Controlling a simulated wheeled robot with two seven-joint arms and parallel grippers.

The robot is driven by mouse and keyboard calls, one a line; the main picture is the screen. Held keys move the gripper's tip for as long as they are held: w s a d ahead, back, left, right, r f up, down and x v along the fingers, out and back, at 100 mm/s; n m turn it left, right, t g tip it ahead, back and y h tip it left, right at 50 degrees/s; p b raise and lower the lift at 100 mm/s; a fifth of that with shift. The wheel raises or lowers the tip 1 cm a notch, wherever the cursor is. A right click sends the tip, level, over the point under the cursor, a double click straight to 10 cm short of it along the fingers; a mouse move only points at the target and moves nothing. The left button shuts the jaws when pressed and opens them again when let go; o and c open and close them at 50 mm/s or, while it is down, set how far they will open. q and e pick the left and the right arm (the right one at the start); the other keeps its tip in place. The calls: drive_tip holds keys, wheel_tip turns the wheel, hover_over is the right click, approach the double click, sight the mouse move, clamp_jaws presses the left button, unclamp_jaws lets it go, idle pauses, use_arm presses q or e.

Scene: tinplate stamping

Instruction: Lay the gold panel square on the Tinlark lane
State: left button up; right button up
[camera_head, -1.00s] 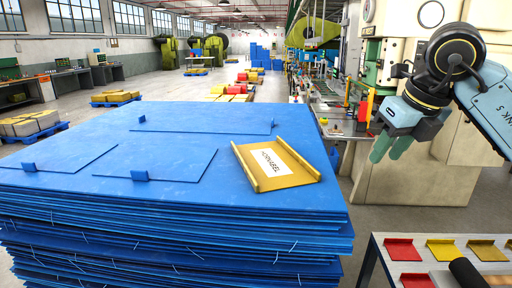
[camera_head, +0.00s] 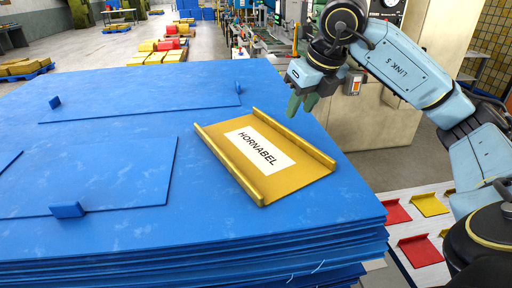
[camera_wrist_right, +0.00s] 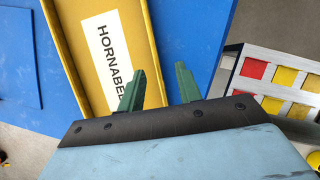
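The gold panel (camera_head: 263,156) has raised long edges and a white label reading HORNABEL. It lies flat at the right of the blue sheet stack (camera_head: 110,188), turned at an angle to the stack's edges. In the right wrist view the gold panel (camera_wrist_right: 72,22) is at the upper left. No marking reading Tinlark is visible. My left gripper is out of view.
Thin blue sheets with small upright tabs (camera_head: 68,210) mark areas on the stack top left of the panel. A white table (camera_head: 395,187) with red and yellow pieces (camera_head: 420,250) stands at the lower right. A machine (camera_head: 375,115) stands behind my right arm.

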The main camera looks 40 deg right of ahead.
sight(288, 129)
drive_tip(key=shift+w+f, duration=0.3)
drive_tip(key=shift+f, duration=0.2)
drive_tip(key=shift+w+a+f, duration=0.1)
drive_tip(key=shift+w+f, duration=0.1)
drive_tip(key=shift+f, duration=0.3)
drive_tip(key=x, duration=0.3)
drive_tip(key=shift+w+a+f, duration=0.1)
drive_tip(key=shift+a+f, duration=0.2)
drive_tip(key=shift+w+f, duration=0.15)
drive_tip(key=shift+f, duration=0.15)
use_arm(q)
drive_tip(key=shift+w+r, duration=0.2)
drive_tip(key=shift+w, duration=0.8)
use_arm(e)
clamp_jaws()
